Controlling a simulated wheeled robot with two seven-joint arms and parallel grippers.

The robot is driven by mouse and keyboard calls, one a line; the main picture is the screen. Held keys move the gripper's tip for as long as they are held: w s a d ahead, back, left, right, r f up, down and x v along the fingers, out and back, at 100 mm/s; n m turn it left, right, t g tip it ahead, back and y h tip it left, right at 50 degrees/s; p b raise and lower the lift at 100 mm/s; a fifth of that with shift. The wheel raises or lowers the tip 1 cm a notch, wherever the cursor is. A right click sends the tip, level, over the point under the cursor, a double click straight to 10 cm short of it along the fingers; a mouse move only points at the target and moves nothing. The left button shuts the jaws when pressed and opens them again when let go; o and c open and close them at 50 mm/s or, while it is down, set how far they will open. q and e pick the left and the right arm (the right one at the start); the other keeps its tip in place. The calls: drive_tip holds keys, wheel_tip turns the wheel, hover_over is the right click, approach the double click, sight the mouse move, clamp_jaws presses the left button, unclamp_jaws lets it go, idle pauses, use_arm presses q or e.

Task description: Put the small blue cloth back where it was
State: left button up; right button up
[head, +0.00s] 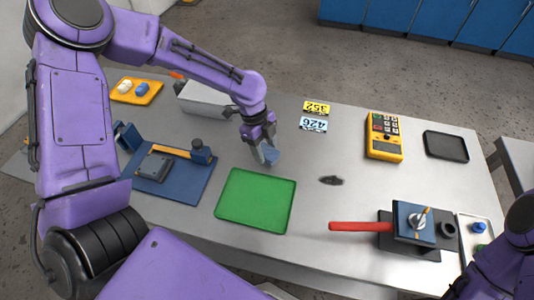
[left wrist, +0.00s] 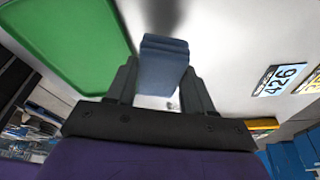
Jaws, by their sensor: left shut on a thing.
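The small blue cloth (left wrist: 162,65) is folded and sits between the fingers of my left gripper (left wrist: 160,88) in the left wrist view. In the head view my left gripper (head: 265,150) is shut on the cloth (head: 271,156), beyond the far right corner of the green tray (head: 256,201). The cloth appears to be a little above the table, but the exact gap is hard to tell. My right arm shows at the lower right edge of the head view, but its fingertips are out of view.
A red-handled valve (head: 362,227), a yellow keypad device (head: 384,137), a black tray (head: 446,146) and tags 352 (head: 316,107) and 426 (head: 313,125) are farther right. A blue fixture board (head: 170,178) and yellow tray (head: 136,91) are left.

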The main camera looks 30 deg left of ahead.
sight(264, 148)
use_arm(q)
drive_tip(key=x, duration=0.1)
drive_tip(key=p+x, duration=0.1)
drive_tip(key=x, duration=0.1)
drive_tip(key=shift+w+a+f, duration=0.2)
drive_tip(key=shift+a, duration=0.1)
drive_tip(key=shift+f, duration=0.3)
drive_tip(key=o, duration=0.7)
drive_tip(key=shift+o, duration=0.2)
drive_tip(key=shift+r, duration=0.25)
drive_tip(key=b+v, duration=0.1)
drive_tip(key=v, duration=1)
drive_tip(key=shift+a+r, duration=0.15)
drive_tip(key=shift+r, duration=0.25)
